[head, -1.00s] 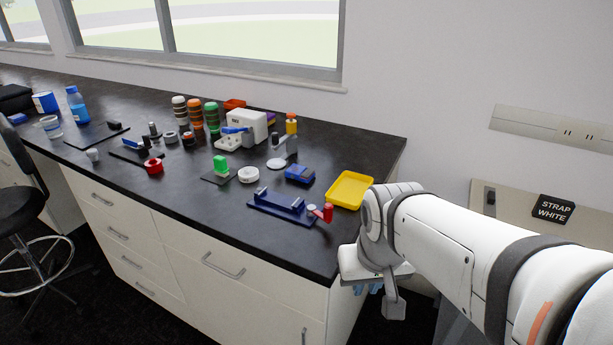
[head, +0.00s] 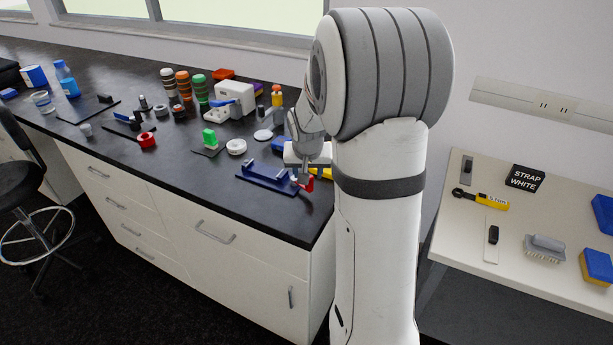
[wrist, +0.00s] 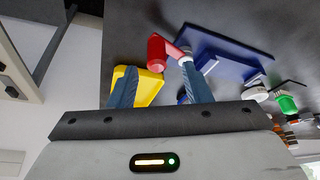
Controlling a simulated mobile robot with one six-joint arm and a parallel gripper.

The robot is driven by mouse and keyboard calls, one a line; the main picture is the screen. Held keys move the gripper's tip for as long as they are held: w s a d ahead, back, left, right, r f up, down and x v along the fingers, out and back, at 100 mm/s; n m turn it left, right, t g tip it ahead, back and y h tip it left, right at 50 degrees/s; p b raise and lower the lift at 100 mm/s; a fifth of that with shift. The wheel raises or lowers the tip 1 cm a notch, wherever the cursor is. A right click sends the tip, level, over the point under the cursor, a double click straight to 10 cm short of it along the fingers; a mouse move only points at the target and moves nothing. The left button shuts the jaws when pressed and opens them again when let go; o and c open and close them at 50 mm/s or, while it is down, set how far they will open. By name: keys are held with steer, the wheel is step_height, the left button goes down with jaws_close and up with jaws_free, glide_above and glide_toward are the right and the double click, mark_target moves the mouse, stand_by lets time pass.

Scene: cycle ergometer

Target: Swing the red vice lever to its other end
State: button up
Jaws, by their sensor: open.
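The blue vice (head: 264,179) lies near the bench's front right edge; in the wrist view its blue plate (wrist: 232,52) is at upper right. The red vice lever (head: 309,185) is at the vice's right end, partly hidden by my gripper (head: 303,174). In the wrist view the red lever (wrist: 156,52) has its thick handle just beyond and between the fingertips of my open gripper (wrist: 159,66). The right fingertip is by the lever's pivot end. I cannot tell whether either finger touches the lever.
A yellow tray (wrist: 149,86) lies close behind the lever, mostly hidden by my arm in the head view. A side table (head: 465,226) with tools is at right.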

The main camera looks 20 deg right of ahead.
steer(key=shift+x, duration=2.65)
steer(key=shift+s+d, duration=0.1)
steer(key=shift+d, duration=0.1)
steer(key=shift+c, duration=0.3)
jaws_close()
